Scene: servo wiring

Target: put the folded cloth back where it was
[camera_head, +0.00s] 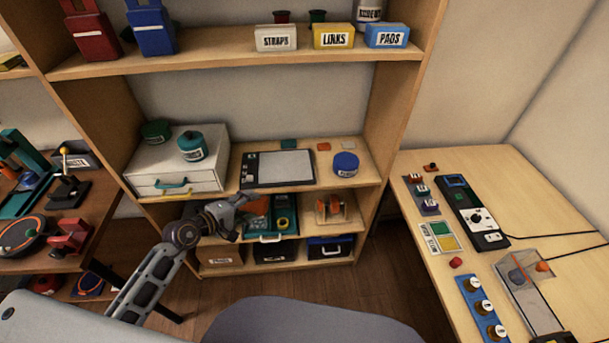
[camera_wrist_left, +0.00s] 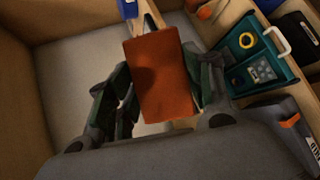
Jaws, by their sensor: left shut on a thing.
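A folded orange-red cloth (camera_wrist_left: 162,80) is held between the two fingers of my left gripper (camera_wrist_left: 160,92) in the left wrist view. It looks like a flat, rectangular block. In the head view my left gripper (camera_head: 240,207) is at the front of the shelf unit, level with the shelf below the white drawer box. An orange patch of the cloth (camera_head: 257,206) shows at its fingers. The fingers partly cover the cloth's sides, and I cannot tell whether it touches anything. My right gripper is not in view.
A teal tray (camera_head: 284,222) sits right of the gripper; it also shows in the left wrist view (camera_wrist_left: 245,45). An orange-and-grey item (camera_head: 331,208) stands further right. Above are the white drawer box (camera_head: 178,165) and a black-framed panel (camera_head: 278,168). Labelled bins (camera_head: 330,247) are below.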

